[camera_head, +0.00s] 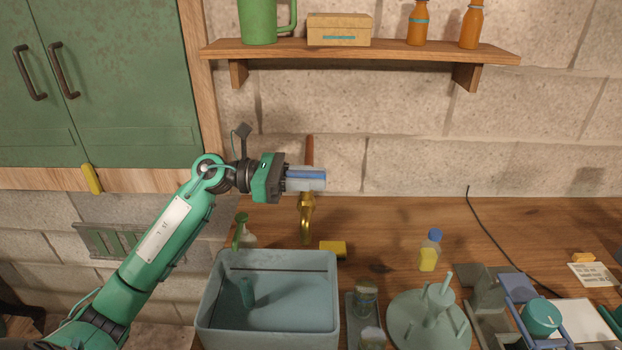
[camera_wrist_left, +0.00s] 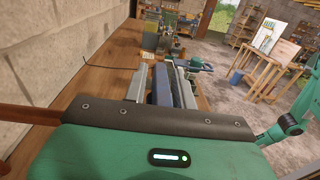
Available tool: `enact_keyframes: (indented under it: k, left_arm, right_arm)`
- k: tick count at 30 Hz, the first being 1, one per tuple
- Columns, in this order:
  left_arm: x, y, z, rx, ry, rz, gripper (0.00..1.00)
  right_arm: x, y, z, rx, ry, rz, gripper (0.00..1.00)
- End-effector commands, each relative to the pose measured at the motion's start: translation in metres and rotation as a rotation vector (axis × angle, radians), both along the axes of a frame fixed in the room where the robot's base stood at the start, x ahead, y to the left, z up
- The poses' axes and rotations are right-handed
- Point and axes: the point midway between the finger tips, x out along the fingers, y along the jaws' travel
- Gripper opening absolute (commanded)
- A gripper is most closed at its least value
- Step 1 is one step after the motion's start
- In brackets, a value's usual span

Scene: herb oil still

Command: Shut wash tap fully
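The wash tap (camera_head: 306,222) is brass and stands at the back of the counter, behind the basin. Its reddish-brown lever (camera_head: 309,150) sticks up above my left gripper, and a reddish-brown bar shows at the left edge of the left wrist view (camera_wrist_left: 22,116). My left gripper (camera_head: 318,179) points right across the tap, hiding the part between lever and spout. Its blue-padded fingers lie together, with nothing seen between them. Whether the gripper touches the lever, I cannot tell. My right gripper is not in view; part of my right arm shows in the left wrist view.
A grey basin (camera_head: 325,285) stands below the tap. A yellow sponge (camera_head: 333,248), a blue-capped bottle (camera_head: 429,252) and a round pegged rack (camera_head: 428,318) are on the counter (camera_head: 390,222). A wooden shelf (camera_head: 365,51) is above. Counter right of the tap is mostly clear.

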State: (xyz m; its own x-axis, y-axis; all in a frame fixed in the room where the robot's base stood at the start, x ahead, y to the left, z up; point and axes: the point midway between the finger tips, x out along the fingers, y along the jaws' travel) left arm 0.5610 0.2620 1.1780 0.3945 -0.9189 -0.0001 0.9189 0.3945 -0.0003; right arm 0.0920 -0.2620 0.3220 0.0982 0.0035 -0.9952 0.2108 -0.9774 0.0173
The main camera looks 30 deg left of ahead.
Motion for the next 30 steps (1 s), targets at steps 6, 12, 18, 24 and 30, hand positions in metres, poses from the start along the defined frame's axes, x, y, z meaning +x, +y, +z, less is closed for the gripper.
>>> enact_keyframes:
  k: [6, 12, 18, 24, 30]
  left_arm:
    - [0.0, 0.0, 0.0, 0.0, 0.0, 0.001, 0.34]
    - [-0.002, 0.006, -0.002, 0.001, -0.001, 0.002, 0.34]
    - [-0.016, 0.039, -0.006, 0.003, 0.001, 0.004, 0.34]
    - [-0.035, 0.081, -0.006, 0.002, 0.001, 0.003, 0.34]
    - [-0.048, 0.113, -0.003, 0.001, 0.0, 0.002, 0.34]
  right_arm:
    - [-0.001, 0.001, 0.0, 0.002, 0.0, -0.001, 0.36]
    - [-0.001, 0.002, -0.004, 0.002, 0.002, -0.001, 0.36]
    - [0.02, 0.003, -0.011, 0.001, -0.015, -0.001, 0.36]
    - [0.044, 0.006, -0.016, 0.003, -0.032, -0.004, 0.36]
    - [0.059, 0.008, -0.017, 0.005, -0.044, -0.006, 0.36]
